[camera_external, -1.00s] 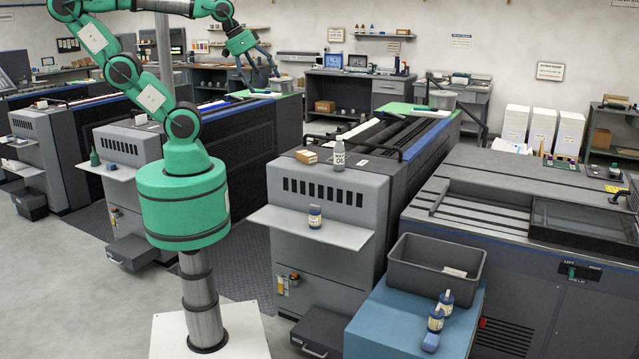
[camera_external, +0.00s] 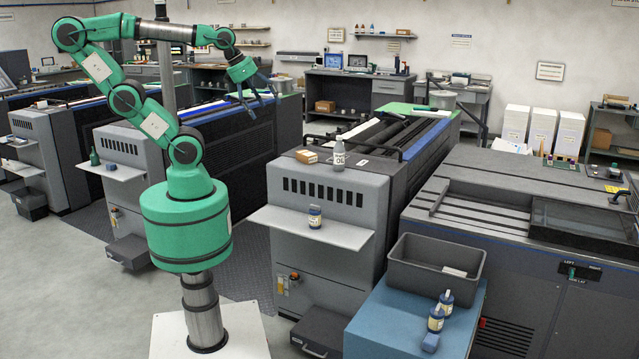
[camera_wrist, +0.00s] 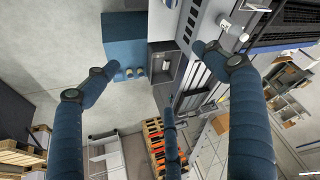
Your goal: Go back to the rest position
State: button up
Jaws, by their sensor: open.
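My gripper (camera_external: 262,95) hangs at the end of my raised green arm, high in the upper left part of the external view. Its dark blue fingers are spread apart and point down and to the right. In the wrist view my gripper (camera_wrist: 158,76) shows three blue fingers, wide open with nothing between them. In the external view it appears in front of the dark machine at the back left, with no clear contact. The task names no object to handle.
A grey press with a shelf (camera_external: 310,228) holds a small bottle (camera_external: 315,217); a grey bottle (camera_external: 339,157) and a box (camera_external: 307,156) stand on top. A grey bin (camera_external: 415,275) and several bottles sit on a blue cabinet (camera_external: 380,320).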

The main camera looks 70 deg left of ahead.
notch_tip(320, 180, down, 8)
jog(key=b, duration=0.7)
